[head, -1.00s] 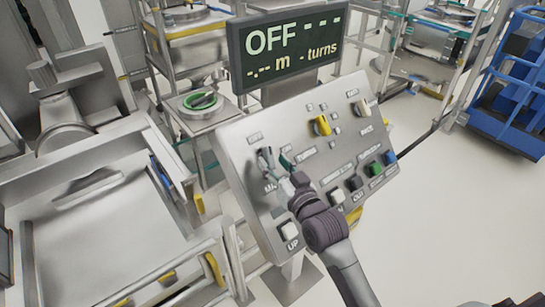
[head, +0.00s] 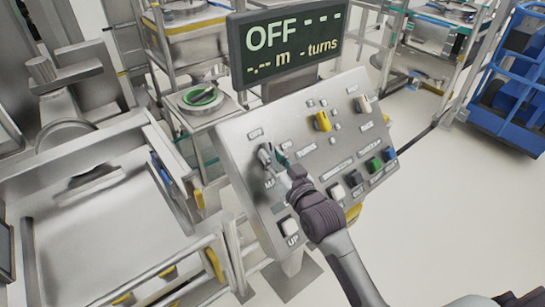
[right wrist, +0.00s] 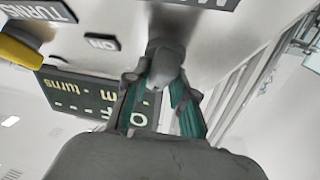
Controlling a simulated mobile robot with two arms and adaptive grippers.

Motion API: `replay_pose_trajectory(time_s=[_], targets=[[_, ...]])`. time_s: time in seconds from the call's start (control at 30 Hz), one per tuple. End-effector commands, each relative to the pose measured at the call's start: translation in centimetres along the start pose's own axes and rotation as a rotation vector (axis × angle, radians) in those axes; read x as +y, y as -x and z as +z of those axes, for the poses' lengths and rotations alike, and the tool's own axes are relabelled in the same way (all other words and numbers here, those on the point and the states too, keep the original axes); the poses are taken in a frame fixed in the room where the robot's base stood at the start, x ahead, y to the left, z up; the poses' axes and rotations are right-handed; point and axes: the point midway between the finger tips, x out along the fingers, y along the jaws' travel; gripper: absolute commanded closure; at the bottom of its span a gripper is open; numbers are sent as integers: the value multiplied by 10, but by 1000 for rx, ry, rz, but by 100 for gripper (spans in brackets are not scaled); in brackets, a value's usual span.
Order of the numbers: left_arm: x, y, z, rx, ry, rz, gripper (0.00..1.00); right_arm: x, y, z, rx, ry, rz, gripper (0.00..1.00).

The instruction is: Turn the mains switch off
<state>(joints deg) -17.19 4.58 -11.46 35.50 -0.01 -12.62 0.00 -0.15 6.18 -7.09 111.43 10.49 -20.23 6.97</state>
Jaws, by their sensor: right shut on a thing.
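The mains switch (head: 264,153) is a grey lever at the upper left of the slanted control panel (head: 240,190). An OFF label is above it and an ON label is to its right. My right gripper (head: 274,159) reaches up to it from the lower right and is shut on it. In the right wrist view, the grey lever (right wrist: 167,62) stands between the teal-padded fingers of my right gripper (right wrist: 164,85), and they partly hide it. The display (head: 285,45) above the panel reads OFF with dashes. My left gripper is not in view.
The panel also carries a yellow knob (head: 322,121), a white knob (head: 362,104), a white UP button (head: 290,226), and green (head: 373,165) and blue (head: 389,154) buttons. A blue cart (head: 510,85) is at the upper right. The floor right of the panel is clear.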

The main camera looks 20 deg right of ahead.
Motion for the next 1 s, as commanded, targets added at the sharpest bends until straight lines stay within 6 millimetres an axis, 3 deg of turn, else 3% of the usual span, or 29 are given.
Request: replay_pose_trajectory(time_s=[0.33,0.77,0.8,0.93,1.0], targets=[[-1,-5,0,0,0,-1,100,2,0,0,1,169,-144,100],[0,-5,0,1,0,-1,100,1,0,0,1,198,-171,100],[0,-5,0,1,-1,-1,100,1,0,0,1,198,-171,74],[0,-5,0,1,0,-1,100,1,0,0,0,197,-171,52],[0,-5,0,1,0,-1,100,1,0,0,0,197,-171,50]])
